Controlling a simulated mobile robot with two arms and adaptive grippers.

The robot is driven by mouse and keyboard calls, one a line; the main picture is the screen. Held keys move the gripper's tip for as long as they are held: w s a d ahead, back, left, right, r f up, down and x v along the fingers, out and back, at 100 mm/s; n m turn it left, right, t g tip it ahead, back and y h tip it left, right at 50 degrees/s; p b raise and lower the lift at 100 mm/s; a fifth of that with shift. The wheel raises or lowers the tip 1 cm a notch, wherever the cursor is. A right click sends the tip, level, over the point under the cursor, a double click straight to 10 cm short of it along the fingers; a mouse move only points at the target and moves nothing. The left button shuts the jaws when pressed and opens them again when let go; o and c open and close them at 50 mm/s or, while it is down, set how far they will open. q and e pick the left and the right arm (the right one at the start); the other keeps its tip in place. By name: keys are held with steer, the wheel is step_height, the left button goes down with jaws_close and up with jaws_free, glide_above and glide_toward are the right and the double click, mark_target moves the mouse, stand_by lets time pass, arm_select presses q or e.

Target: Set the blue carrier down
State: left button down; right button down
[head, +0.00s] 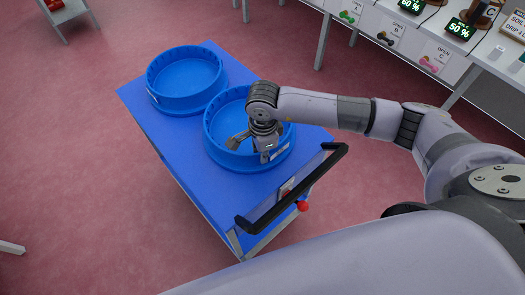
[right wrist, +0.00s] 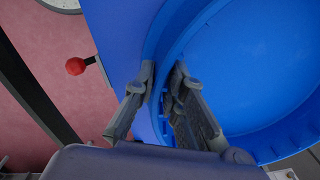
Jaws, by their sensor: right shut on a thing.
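A round, shallow blue carrier (head: 214,148) with a raised wall is at the near part of the blue cart top. My right gripper (head: 252,150) reaches down over its near side. In the right wrist view the fingers (right wrist: 164,76) stand either side of the wall of the blue carrier (right wrist: 270,70), shut on it. The carrier looks empty and level. I cannot tell whether its underside touches the cart top. My left gripper is not in view.
A second round blue carrier (head: 186,78) stands at the cart's far end, close by. The blue cart top (head: 185,150) has a black handle (head: 300,190) and a red knob (head: 303,206) at its near end. A white table (head: 410,42) with labelled displays stands at the upper right.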

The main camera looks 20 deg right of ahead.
steer(key=shift+w, duration=0.1)
steer(key=c, duration=1.7)
jaws_free()
steer(key=shift+o, duration=0.2)
steer(key=r+b, duration=0.1)
steer(key=r, duration=0.2)
steer(key=r+b, duration=0.1)
steer(key=r, duration=0.3)
steer(key=r+b, duration=0.2)
steer(key=r, duration=0.2)
steer(key=shift+s, duration=0.25)
steer(key=shift+r, duration=0.6)
